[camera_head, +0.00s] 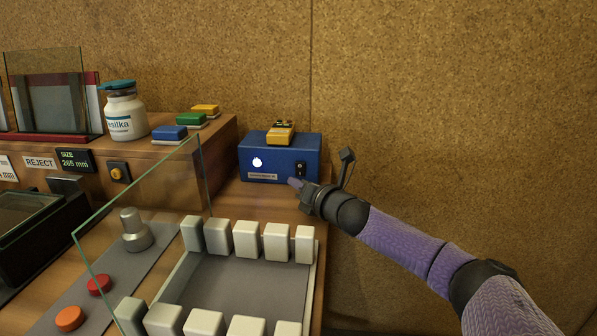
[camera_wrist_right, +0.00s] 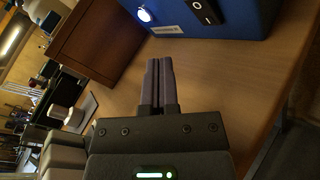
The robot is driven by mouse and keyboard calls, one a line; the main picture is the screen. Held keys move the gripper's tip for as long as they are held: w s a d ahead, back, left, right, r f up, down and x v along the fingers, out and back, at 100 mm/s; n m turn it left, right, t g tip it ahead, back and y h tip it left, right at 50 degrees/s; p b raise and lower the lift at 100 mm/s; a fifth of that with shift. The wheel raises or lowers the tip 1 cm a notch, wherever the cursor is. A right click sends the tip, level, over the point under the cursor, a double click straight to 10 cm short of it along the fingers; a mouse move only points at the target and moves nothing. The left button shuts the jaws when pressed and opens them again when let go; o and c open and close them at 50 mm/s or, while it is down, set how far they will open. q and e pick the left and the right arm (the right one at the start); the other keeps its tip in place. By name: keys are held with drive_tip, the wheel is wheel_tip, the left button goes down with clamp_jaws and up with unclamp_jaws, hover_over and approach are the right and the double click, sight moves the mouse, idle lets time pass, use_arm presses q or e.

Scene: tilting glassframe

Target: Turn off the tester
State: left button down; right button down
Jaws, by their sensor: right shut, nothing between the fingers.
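The tester appears to be the blue box (camera_head: 281,155) on the wooden bench at the back. A round white light (camera_head: 257,162) glows on its front, and a black rocker switch (camera_head: 300,168) sits at the right of that face. The wrist view shows the box (camera_wrist_right: 240,22), the lit light (camera_wrist_right: 143,14) and the switch (camera_wrist_right: 208,10), marked with a line and a circle. My right gripper (camera_head: 296,184) is shut and empty, just in front of and below the switch. Its closed fingers (camera_wrist_right: 158,68) point toward the box, apart from the switch. My left gripper is out of view.
A yellow device (camera_head: 281,132) lies on the box. A wooden console (camera_head: 190,158) with colored buttons and a white jar (camera_head: 125,113) stands left. A tilted glass pane (camera_head: 150,215) and a tray with white blocks (camera_head: 247,238) are in front. A cork wall (camera_head: 430,90) rises behind.

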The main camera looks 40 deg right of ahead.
sight(301, 173)
drive_tip(key=d, duration=0.1)
drive_tip(key=w, duration=0.1)
drive_tip(key=w+d, duration=0.1)
drive_tip(key=shift+d+r+b, duration=0.25)
drive_tip(key=shift+d+b, duration=0.05)
drive_tip(key=shift+w+d+r, duration=0.1)
drive_tip(key=shift+d, duration=0.25)
idle(0.5)
idle(0.8)
drive_tip(key=shift+w+d+r, duration=0.1)
drive_tip(key=shift+w+d, duration=0.1)
drive_tip(key=shift+d, duration=0.05)
drive_tip(key=shift+w+d, duration=0.1)
drive_tip(key=shift+w, duration=0.05)
idle(0.4)
